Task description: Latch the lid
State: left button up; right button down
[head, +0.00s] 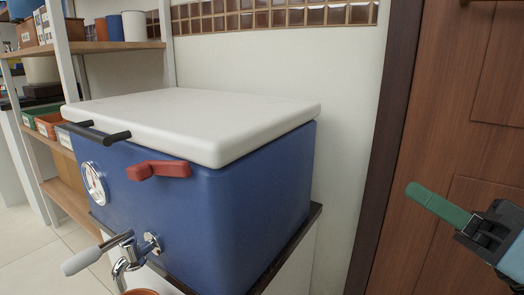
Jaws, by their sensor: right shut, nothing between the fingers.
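The white lid (190,118) lies flat on top of the blue box (235,205). A black bar handle (95,132) sticks out from the lid's front edge at left. A red latch (160,170) is on the box's front face, just below the lid's edge, its arm lying about level. I cannot tell whether it touches the lid. My right gripper (425,197) is at the far right, well apart from the box and latch, with its green fingers shut and empty. My left gripper is not in view.
A round gauge (94,184) and a metal tap (130,251) with a grey lever are on the box's front. The box stands on a dark-topped stand (285,242). Shelves (100,47) stand at left, a brown wooden door (455,110) at right. Free space lies between box and gripper.

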aim_at(138, 172)
jog(key=k+l, duration=0.35)
jog(key=l, duration=0.15)
jog(key=k+l, duration=0.3)
jog(key=l, duration=0.2)
